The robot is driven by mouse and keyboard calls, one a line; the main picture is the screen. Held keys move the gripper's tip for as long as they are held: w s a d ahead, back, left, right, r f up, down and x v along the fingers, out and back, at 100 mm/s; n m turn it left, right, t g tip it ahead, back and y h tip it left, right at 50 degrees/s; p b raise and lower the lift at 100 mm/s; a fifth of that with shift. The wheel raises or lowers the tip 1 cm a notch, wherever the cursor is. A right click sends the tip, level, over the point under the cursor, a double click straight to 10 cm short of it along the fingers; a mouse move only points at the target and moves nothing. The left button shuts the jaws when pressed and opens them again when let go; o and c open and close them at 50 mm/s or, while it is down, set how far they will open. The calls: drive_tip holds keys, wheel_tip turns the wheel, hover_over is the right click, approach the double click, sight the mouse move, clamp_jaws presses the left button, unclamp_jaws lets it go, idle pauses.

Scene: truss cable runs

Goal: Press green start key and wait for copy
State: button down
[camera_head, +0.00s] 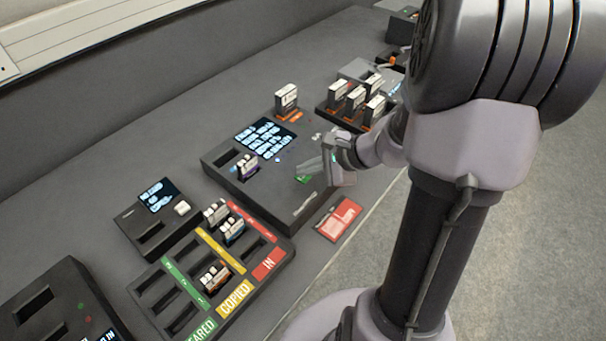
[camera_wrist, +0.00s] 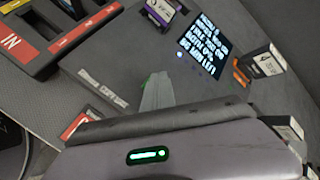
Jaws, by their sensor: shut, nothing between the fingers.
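The copy station (camera_head: 290,205) is a dark box on the bench with a lit text screen (camera_head: 265,137); the screen also shows in the wrist view (camera_wrist: 203,46), its words too small to read surely. A purple-marked card (camera_head: 246,167) stands in its left slot, and a white-labelled card (camera_head: 286,99) stands by an orange mark at its far side. The green start key (camera_head: 303,180) shows beside my fingertips. My gripper (camera_head: 312,168) is shut and empty, low over the station. In the wrist view the fingers (camera_wrist: 157,90) cover most of the key; contact cannot be told.
A sorting tray (camera_head: 183,316) with green, yellow and red strips holds several cards at the front left. A smaller screen unit (camera_head: 150,222) stands behind it. A rack (camera_head: 350,110) of cards stands at the back. A red card (camera_head: 340,219) lies near the bench edge.

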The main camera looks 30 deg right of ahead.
sight(307, 177)
drive_tip(key=shift+r, duration=0.1)
drive_tip(key=shift+r+p, duration=0.7)
drive_tip(key=shift+r, duration=0.1)
wheel_tip(307, 177, up, 5)
drive_tip(key=p, duration=0.3)
drive_tip(key=shift+p, duration=0.4)
drive_tip(key=s+a+r+n+g, duration=0.25)
drive_tip(key=a+r+n, duration=0.35)
drive_tip(key=a, duration=0.3)
drive_tip(key=s+a+r+n+h, duration=0.1)
drive_tip(key=s+a+r+n, duration=0.2)
drive_tip(key=s, duration=0.4)
drive_tip(key=s+a+r+n+h, duration=0.1)
drive_tip(key=s+a+r+n, duration=0.2)
drive_tip(key=s+n, duration=0.4)
drive_tip(key=shift+a+r+h, duration=0.3)
drive_tip(key=shift+a+h, duration=0.1)
drive_tip(key=shift+a, duration=0.5)
